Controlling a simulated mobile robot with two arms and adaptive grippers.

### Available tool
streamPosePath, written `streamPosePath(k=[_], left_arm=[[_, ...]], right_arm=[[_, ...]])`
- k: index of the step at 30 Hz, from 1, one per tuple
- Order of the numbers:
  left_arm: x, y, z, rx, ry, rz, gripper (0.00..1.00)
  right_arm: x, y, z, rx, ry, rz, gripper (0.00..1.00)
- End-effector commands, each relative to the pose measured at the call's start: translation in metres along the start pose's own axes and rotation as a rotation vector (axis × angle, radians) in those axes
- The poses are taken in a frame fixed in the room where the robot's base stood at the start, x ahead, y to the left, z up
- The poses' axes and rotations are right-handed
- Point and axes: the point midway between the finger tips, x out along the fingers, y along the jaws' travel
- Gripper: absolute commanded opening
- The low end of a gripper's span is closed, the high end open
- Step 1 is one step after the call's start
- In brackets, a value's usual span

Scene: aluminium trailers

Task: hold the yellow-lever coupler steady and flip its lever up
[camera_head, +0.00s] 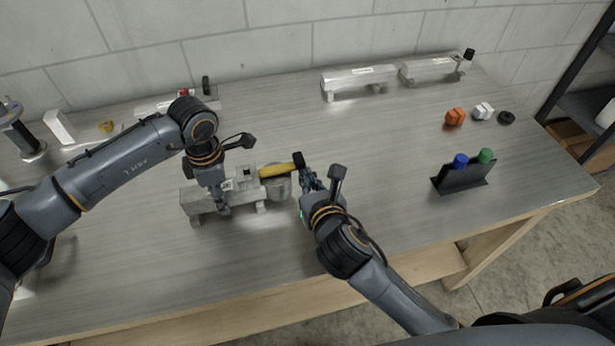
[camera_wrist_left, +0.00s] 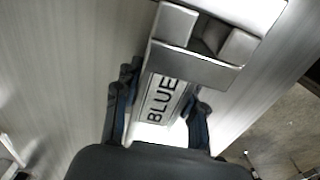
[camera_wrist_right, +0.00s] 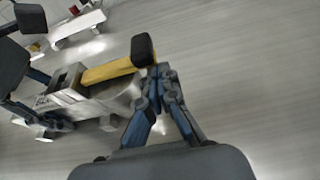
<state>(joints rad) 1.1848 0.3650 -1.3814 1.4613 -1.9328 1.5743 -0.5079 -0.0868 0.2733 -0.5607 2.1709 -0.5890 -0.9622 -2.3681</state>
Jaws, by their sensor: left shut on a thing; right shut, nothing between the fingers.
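The yellow-lever coupler is a silver bar (camera_head: 196,201) on small feet with a rounded head at its right end. Its yellow lever (camera_head: 274,171) lies along the top of the head, its black tip pointing right. My left gripper (camera_head: 223,207) is shut on the coupler's bar, fingers on both sides of the "BLUE" label (camera_wrist_left: 161,100) in the left wrist view. My right gripper (camera_head: 307,176) is shut and empty, just beside the black tip. In the right wrist view its closed fingertips (camera_wrist_right: 161,75) sit close to the lever's tip (camera_wrist_right: 143,50); contact is unclear.
Two other silver couplers (camera_head: 360,78) (camera_head: 430,68) stand at the back, and another (camera_head: 150,107) at the back left. A black holder (camera_head: 462,179) with blue and green caps stands right. Orange (camera_head: 455,117) and white (camera_head: 484,111) pieces lie behind it. The front middle is clear.

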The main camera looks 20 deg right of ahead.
Motion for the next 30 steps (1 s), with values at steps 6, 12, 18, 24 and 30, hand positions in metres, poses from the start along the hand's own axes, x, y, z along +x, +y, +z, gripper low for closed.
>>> streamPosePath(k=[6,12,18,24,30], left_arm=[[0.0,0.0,0.0,0.0,0.0,0.0,0.0],[0.0,0.0,0.0,0.0,0.001,0.0,0.0],[0.0,0.0,0.0,0.0,0.001,0.0,0.0],[0.0,0.0,0.0,0.001,0.001,0.0,0.0],[0.0,0.0,0.0,0.001,0.001,-0.001,0.0]], right_arm=[[-0.001,-0.001,0.006,0.001,-0.006,0.0,0.0],[-0.003,0.0,0.012,0.001,-0.01,0.002,0.0],[-0.007,0.001,0.023,-0.02,-0.012,-0.005,0.0],[-0.013,0.004,0.039,-0.122,-0.011,-0.042,0.0],[-0.018,0.012,0.054,-0.12,-0.011,-0.042,0.0]])
